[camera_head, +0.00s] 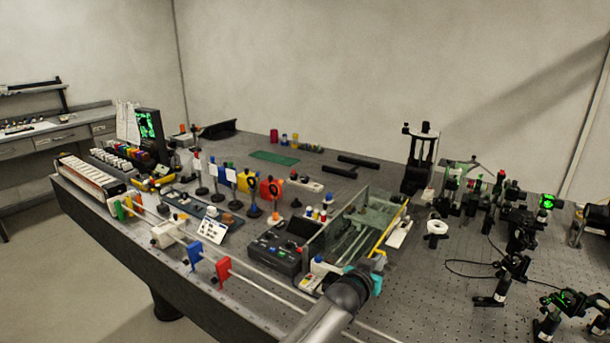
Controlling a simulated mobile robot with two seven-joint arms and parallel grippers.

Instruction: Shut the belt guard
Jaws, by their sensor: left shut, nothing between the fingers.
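The belt guard (370,209) is a clear, greenish box-like cover with a yellow strip (390,232) along its right edge. It stands near the middle of the bench, and pale rails show through it. How far its cover stands open is hard to tell. My left gripper (378,257), with teal parts at its wrist, is at the near right corner of the guard, by the lower end of the yellow strip. Its fingers are small here and look closed and empty; whether they touch the guard is unclear. My right gripper is not in view.
A dark control box (275,252) with knobs stands left of the guard. A white ring-shaped part (437,228) and several black optics mounts stand to the right. Bare bench (430,300) lies at front right.

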